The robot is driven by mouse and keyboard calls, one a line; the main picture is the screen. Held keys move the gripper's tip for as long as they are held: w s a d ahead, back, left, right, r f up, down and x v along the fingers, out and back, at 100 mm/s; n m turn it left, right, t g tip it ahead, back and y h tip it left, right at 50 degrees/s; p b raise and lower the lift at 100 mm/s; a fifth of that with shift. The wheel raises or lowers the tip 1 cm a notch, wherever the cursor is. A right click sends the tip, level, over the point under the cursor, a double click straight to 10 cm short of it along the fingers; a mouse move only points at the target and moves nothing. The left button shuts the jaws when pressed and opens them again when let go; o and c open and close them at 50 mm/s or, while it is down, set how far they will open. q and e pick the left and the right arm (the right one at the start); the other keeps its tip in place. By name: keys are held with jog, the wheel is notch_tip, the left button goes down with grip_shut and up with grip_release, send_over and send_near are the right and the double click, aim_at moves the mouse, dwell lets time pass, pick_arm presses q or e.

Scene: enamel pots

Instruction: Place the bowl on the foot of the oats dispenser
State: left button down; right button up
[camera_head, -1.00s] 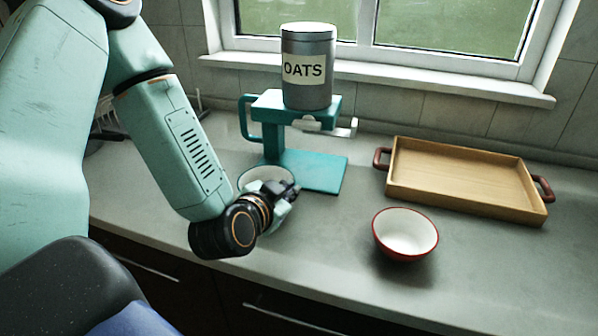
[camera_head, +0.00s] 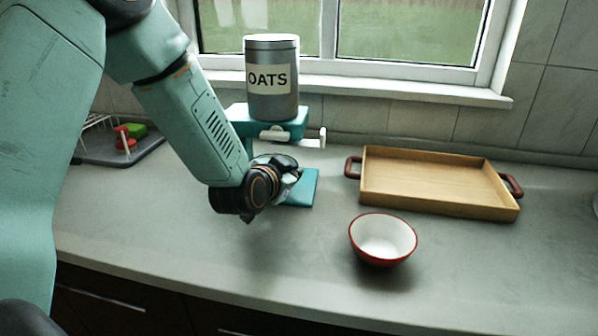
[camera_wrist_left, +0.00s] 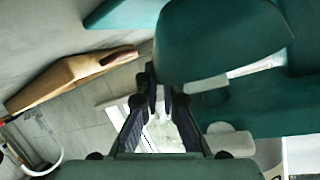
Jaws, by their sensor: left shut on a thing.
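The oats dispenser (camera_head: 272,95) stands at the back of the counter, a grey can labelled OATS on a teal stand. Its flat teal foot (camera_head: 304,190) shows partly behind my left gripper (camera_head: 292,180). That gripper is shut on a teal bowl with a pale inside (camera_head: 275,159), mostly hidden by my wrist in the head view. In the left wrist view the bowl (camera_wrist_left: 225,40) fills the upper middle, at the fingertips (camera_wrist_left: 152,75). The bowl is at the foot's left part; its height above it is unclear. My right gripper is not in view.
A red bowl with a white inside (camera_head: 384,240) stands on the counter to the right. A wooden tray (camera_head: 435,185) with dark handles lies behind it. A dark drainer (camera_head: 115,150) is at the far left. The front counter is clear.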

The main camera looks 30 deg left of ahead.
pick_arm(q)
jog(key=w, duration=0.4)
jog(key=shift+w+d+r, duration=0.1)
jog(key=shift+w+d, duration=0.1)
jog(key=shift+w, duration=0.05)
jog(key=shift+a+f+b, duration=0.15)
jog(key=shift+f+b, duration=0.3)
jog(key=shift+f, duration=0.15)
jog(key=shift+a+f, duration=0.1)
jog(key=shift+f, duration=0.15)
jog(key=shift+r, duration=0.1)
jog(key=shift+d, duration=0.2)
jog(key=shift+f, duration=0.2)
jog(key=c, duration=1.5)
grip_release()
jog(key=shift+a, duration=0.1)
